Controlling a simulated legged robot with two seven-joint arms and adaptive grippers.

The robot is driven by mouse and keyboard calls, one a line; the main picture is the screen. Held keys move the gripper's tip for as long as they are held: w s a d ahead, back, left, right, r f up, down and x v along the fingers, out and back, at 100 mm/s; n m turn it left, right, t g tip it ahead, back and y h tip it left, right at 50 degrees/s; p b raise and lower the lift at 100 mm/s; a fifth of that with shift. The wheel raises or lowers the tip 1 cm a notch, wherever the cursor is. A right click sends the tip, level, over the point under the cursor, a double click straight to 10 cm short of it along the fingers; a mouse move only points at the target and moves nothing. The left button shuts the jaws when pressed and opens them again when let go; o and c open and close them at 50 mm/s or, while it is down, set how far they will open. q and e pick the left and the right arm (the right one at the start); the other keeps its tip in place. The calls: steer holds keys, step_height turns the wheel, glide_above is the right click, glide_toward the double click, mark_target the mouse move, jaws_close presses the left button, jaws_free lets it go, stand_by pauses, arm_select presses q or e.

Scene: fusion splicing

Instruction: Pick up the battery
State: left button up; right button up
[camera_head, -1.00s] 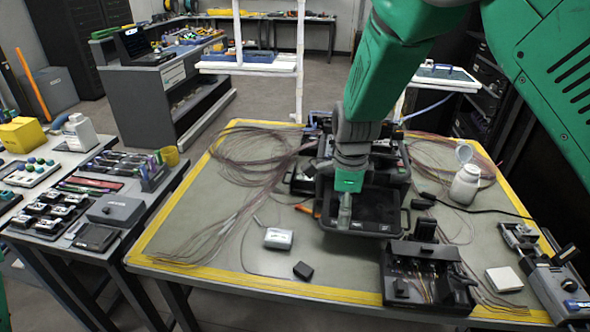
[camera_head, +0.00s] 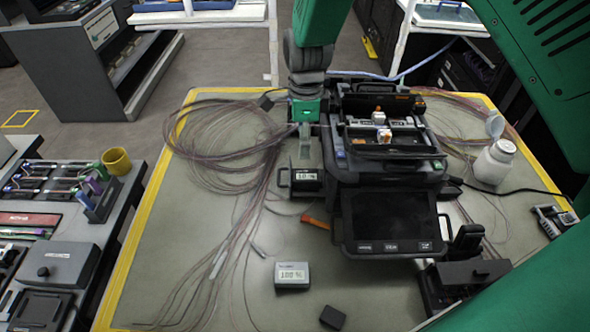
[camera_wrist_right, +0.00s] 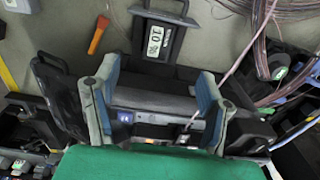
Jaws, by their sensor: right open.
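A dark battery (camera_head: 306,178) with a loop handle and a small display projects from the left side of the black splicer (camera_head: 390,140). In the right wrist view this battery (camera_wrist_right: 158,42) shows its handle and a reading that looks like 10 %. A second, grey battery-like block (camera_head: 292,275) with a display reading about 100 % lies on the mat in front. My right gripper (camera_head: 305,150) points down just behind the first battery, at the splicer's left side. In the wrist view its fingers (camera_wrist_right: 157,70) are spread apart with nothing held between them. My left gripper is out of view.
Loose fibre bundles (camera_head: 225,150) cover the left of the mat. An orange tool (camera_head: 315,222) lies near the battery, and a small black block (camera_head: 332,317) lies at the front. The splicer's screen (camera_head: 388,220) juts forward. A white bottle (camera_head: 494,162) stands at right.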

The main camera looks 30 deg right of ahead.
glide_above(305, 174)
steer(key=d, duration=0.2)
step_height(305, 174, down, 7)
steer(key=shift+a+f, duration=0.1)
steer(key=shift+a, duration=0.05)
steer(key=shift+f, duration=0.2)
steer(key=shift+a+f, duration=0.15)
steer(key=shift+a, duration=0.2)
steer(key=f, duration=0.1)
steer(key=a+f, duration=0.1)
steer(key=f, duration=0.2)
steer(key=shift+s+a, duration=0.1)
steer(key=shift+a, duration=0.3)
steer(key=shift+d+f, duration=0.2)
steer(key=shift+f, duration=0.1)
steer(key=shift+d+f, duration=0.15)
steer(key=shift+d, duration=0.6)
steer(key=shift+c, duration=1.3)
steer(key=c, duration=0.7)
steer(key=shift+a, duration=0.2)
jaws_close()
steer(key=shift+a, duration=0.35)
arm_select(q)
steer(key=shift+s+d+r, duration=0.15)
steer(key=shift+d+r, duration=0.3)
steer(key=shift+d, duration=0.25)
arm_select(e)
steer(key=shift+r, duration=0.25)
